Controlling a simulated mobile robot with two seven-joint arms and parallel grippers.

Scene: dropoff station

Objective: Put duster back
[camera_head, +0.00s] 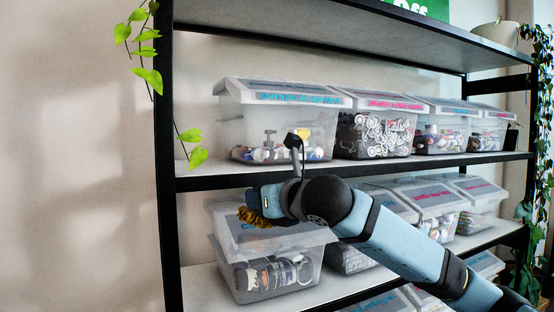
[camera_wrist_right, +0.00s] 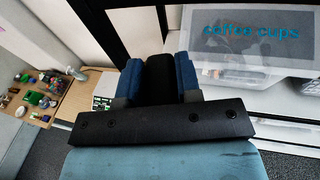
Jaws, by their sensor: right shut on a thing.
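My right gripper (camera_head: 262,203) is in front of the lower left bin on the middle shelf level. In the right wrist view its blue fingers (camera_wrist_right: 159,78) are shut on a black part, which I take to be the duster's handle (camera_wrist_right: 159,75). A fuzzy golden-brown piece, seemingly the duster's head (camera_head: 254,218), shows just below the fingers in the head view, in front of the bin's lid. Most of the duster is hidden by the gripper. My left gripper is in neither view.
A black-framed shelf rack (camera_head: 168,150) holds several clear lidded bins. The lower left bin (camera_head: 268,275) is close behind my gripper. A bin labelled "coffee cups" (camera_wrist_right: 225,62) shows in the wrist view. A vine (camera_head: 146,52) hangs at the left post. The wall left of the rack is bare.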

